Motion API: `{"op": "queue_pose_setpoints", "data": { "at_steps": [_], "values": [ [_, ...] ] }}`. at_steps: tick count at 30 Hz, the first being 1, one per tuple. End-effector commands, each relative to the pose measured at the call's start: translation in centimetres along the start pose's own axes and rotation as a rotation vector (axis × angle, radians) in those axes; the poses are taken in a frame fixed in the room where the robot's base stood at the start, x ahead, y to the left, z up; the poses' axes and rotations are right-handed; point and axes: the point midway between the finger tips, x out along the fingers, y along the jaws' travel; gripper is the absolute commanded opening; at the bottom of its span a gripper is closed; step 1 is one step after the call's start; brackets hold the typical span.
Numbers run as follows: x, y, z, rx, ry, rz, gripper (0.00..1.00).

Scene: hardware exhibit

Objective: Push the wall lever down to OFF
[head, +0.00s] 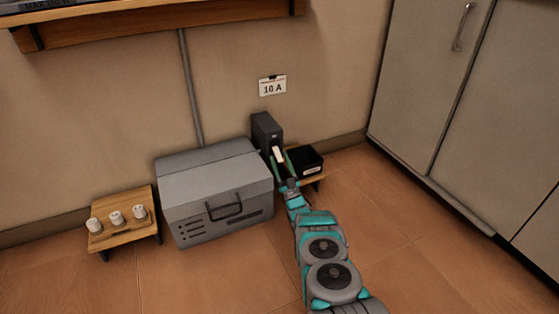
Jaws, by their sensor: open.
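The wall lever is a dark grey switch box (265,130) low on the back wall, below a white "10 A" label (272,86). A pale lever handle (278,154) shows at the lower front of the box. My gripper (279,160) is open, with its green fingers around or just in front of the pale handle. I cannot tell whether they touch it. My gripper hides part of the box's lower front, and any OFF marking is too small to read.
A grey metal case (215,190) stands close left of my gripper. A black box (304,160) sits on a low wooden stand to the right. A small wooden stand (124,228) holds white cylinders at far left. Grey cabinets (430,80) line the right. The front floor is clear.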

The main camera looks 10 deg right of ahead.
Motion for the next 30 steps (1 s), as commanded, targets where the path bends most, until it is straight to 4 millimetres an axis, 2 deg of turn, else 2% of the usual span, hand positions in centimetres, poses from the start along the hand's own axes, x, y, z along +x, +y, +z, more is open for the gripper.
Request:
{"op": "queue_pose_setpoints", "data": {
  "at_steps": [12, 15, 30],
  "values": [
    [-6.0, 0.0, 0.1, 0.001, -0.004, 0.002, 0.60],
    [-6.9, 0.0, 0.1, 0.001, -0.004, 0.001, 0.60],
    [-7.2, 0.0, 0.1, 0.000, -0.001, 0.000, 0.60]
  ]
}}
